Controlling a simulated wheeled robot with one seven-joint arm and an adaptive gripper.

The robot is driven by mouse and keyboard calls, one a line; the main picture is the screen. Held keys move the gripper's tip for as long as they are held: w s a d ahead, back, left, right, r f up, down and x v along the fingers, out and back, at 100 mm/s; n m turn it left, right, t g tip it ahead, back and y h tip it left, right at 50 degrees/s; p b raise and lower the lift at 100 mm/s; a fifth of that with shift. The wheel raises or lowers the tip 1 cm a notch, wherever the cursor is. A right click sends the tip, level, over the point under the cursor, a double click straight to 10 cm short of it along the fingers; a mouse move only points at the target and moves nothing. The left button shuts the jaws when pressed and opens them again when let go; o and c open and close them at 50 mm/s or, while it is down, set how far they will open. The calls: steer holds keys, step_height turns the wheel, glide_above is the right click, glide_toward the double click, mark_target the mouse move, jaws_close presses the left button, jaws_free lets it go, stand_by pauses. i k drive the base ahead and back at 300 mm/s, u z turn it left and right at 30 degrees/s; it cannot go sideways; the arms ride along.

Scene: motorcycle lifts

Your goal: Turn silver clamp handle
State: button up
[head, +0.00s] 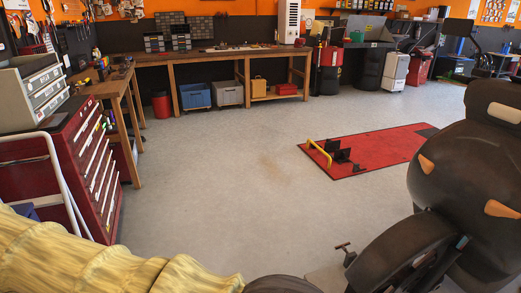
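A small T-shaped metal handle (342,247) stands up at the bottom of the head view, right of centre. It looks dark brownish-grey, and I cannot tell for sure that it is the silver clamp handle. A pale grey flat piece (325,279) lies just below it, cut off by the bottom edge. Large black rounded forms (455,160) fill the right side close to the handle and hide what is behind them. My gripper's fingers are not visible, so its distance from the handle does not show.
A yellow ribbed form (70,255) fills the lower left. A red tool cabinet (85,165) stands at left, with wooden workbenches (215,57) behind. A red mat (385,148) bears a yellow bar (319,153). The grey floor (220,190) between is clear.

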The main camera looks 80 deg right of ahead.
mark_target(343, 246)
steer(key=z, duration=1.4)
steer(key=i, duration=2.25)
steer(key=z, duration=3.1)
